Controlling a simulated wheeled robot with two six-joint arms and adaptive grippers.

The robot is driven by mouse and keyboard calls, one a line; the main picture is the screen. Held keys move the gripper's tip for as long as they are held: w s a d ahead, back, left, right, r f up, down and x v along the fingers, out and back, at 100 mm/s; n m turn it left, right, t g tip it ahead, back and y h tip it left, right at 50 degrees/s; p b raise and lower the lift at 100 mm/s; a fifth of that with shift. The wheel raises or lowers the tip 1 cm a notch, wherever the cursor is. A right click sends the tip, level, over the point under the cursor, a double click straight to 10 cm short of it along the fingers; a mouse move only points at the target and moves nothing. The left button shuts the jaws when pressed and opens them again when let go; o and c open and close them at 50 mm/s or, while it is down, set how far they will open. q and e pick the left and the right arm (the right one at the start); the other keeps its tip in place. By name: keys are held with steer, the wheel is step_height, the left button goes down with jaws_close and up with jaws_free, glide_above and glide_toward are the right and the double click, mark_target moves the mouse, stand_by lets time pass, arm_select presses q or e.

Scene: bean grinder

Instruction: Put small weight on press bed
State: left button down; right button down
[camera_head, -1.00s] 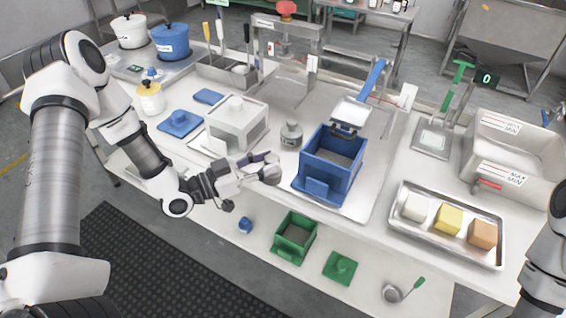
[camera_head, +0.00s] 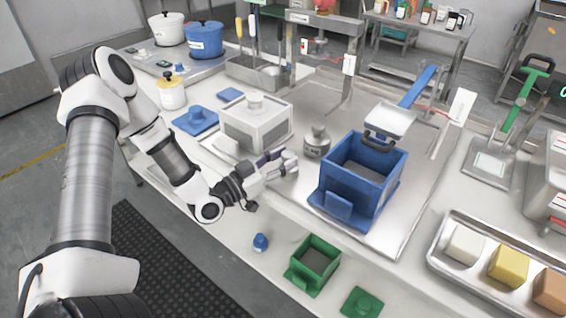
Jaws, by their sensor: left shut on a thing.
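My left gripper (camera_head: 283,166) is shut on a small grey thing, apparently the small weight, mostly hidden by the fingers. It hangs over the front of the metal plate (camera_head: 290,192), between the white lidded box (camera_head: 262,135) and the blue open box (camera_head: 372,185). A larger grey weight with a knob (camera_head: 316,143) stands upright just behind and right of the gripper. A metal press frame (camera_head: 318,17) with a red knob rises at the back; I cannot tell which surface is its bed. My right gripper is out of view.
A green open box (camera_head: 314,263), a green lid (camera_head: 361,303) and a small blue weight (camera_head: 260,242) lie at the front. A tray (camera_head: 440,262) with coloured blocks is at right. A blue lid (camera_head: 195,121) lies at left.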

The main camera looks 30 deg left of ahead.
arm_select(q)
steer(key=shift+r, duration=0.1)
steer(key=shift+f, duration=0.25)
steer(key=c, duration=0.7)
jaws_free()
